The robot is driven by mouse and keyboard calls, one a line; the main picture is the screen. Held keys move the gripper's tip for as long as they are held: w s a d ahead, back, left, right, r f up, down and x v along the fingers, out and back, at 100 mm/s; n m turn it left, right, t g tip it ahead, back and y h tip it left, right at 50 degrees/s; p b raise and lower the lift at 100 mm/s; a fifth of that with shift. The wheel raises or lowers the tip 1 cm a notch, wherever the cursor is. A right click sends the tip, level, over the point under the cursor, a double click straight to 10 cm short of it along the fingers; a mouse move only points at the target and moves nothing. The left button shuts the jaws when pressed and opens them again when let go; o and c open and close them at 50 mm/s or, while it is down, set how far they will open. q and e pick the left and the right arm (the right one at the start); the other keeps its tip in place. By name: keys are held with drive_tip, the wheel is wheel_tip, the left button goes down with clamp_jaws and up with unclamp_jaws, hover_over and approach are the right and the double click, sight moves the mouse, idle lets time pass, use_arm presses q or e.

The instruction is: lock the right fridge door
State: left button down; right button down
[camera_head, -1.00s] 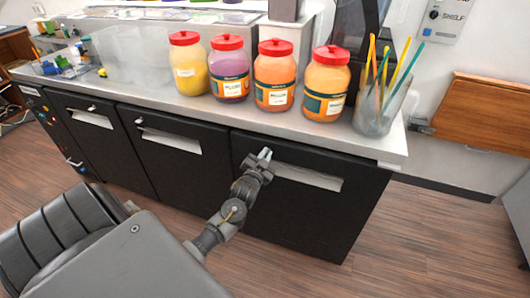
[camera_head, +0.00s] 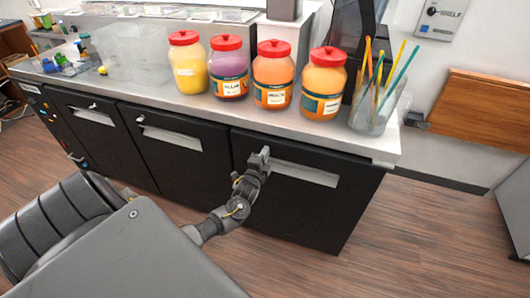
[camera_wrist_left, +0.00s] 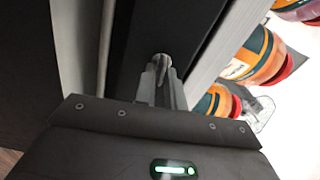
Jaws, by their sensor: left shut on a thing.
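The right fridge door (camera_head: 300,220) is the black right-hand front of the counter and looks closed, with a pale slot handle (camera_head: 305,174) across its upper part. My left gripper (camera_head: 264,156) is at the door's upper left, beside the left end of that handle. In the left wrist view, my left gripper's fingers (camera_wrist_left: 161,82) are shut on a small silver lock piece (camera_wrist_left: 162,61) on the door's dark face. The fingers hide most of the lock, and its turn position cannot be told. My right gripper is not in view.
The grey countertop (camera_head: 140,85) overhangs the doors, with several red-lidded jars (camera_head: 324,84) and a glass of colored sticks (camera_head: 372,112) on it. The middle door (camera_head: 170,155) has its own small silver lock (camera_head: 140,118). The wooden floor in front is clear.

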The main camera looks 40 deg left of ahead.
use_arm(q)
drive_tip(key=shift+m, duration=0.9)
drive_tip(key=c, duration=1.6)
unclamp_jaws()
drive_tip(key=v, duration=1)
drive_tip(key=shift+s+d+b, duration=0.2)
drive_tip(key=shift+s+b, duration=0.15)
